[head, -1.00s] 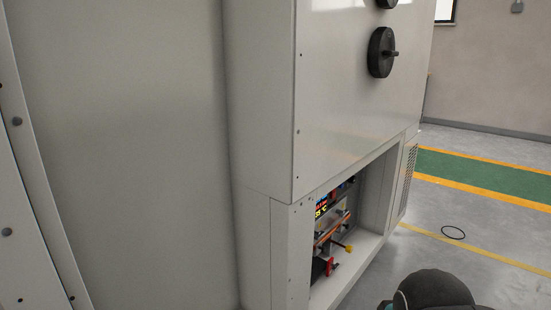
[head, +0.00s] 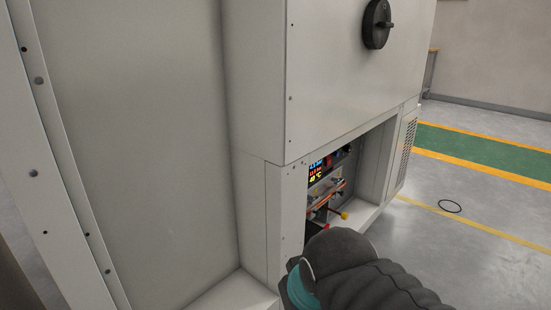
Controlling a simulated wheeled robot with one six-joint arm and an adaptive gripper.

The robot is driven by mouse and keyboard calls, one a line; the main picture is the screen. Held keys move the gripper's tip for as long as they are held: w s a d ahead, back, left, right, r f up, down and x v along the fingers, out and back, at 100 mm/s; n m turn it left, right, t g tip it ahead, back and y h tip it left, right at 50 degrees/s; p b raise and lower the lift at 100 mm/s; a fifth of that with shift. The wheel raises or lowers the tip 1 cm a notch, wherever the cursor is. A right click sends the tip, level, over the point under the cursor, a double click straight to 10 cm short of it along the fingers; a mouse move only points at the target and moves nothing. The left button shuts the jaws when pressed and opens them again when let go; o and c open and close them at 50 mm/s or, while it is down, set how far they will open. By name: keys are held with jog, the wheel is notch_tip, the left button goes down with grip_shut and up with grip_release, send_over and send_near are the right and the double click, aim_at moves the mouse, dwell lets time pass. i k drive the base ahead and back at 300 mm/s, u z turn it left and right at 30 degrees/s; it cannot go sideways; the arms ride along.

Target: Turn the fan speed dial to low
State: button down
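The test chamber (head: 345,85) is a large light-grey cabinet filling the left and middle of the head view. A recess low in its front holds a control panel with a lit multi-coloured display (head: 316,172), a yellow-tipped knob (head: 344,214) and a red part (head: 319,226) partly behind my arm. I cannot tell which part is the fan speed dial. My dark arm with a teal band reaches in from the bottom edge, in front of the recess's lower part. My gripper's fingers do not show.
A black round handwheel (head: 377,24) sticks out of the chamber's upper front. A thin black ring (head: 450,206) lies on the grey floor (head: 490,235) to the right. Yellow and green floor stripes (head: 490,150) run behind it. The floor right of the chamber is mostly open.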

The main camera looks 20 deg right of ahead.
aim_at(347, 148)
jog(key=u, duration=0.9)
jog(key=k, duration=0.55)
jog(key=z, duration=1.45)
